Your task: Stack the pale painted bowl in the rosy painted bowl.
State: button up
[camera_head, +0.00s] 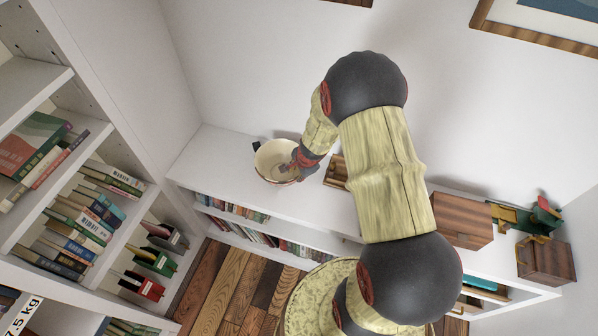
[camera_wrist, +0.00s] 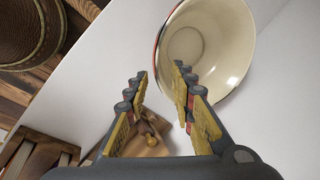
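A bowl (camera_head: 270,161) with a cream inside and a thin reddish edge stands on the white shelf top. It also shows in the wrist view (camera_wrist: 210,45). I cannot tell which of the two named bowls it is, as its outside is mostly hidden. My gripper (camera_wrist: 159,72) is open and empty. Its fingertips straddle the bowl's near-left rim in the wrist view, with one finger overlapping the bowl's inside. Whether they touch the rim is unclear. In the head view my gripper (camera_head: 295,166) is at the bowl's right side. I see no second bowl; my arm hides part of the shelf.
A wooden tray (camera_head: 337,172) with small items sits right of the bowl. Wooden boxes (camera_head: 462,221) (camera_head: 545,260) and a green item (camera_head: 541,215) stand farther right. A tall bookcase (camera_head: 95,125) bounds the left, and a wall stands behind. The shelf left of the bowl is clear.

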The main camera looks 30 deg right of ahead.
jog(key=shift+b+x, duration=0.4)
jog(key=shift+x, duration=1.45)
grip_shut()
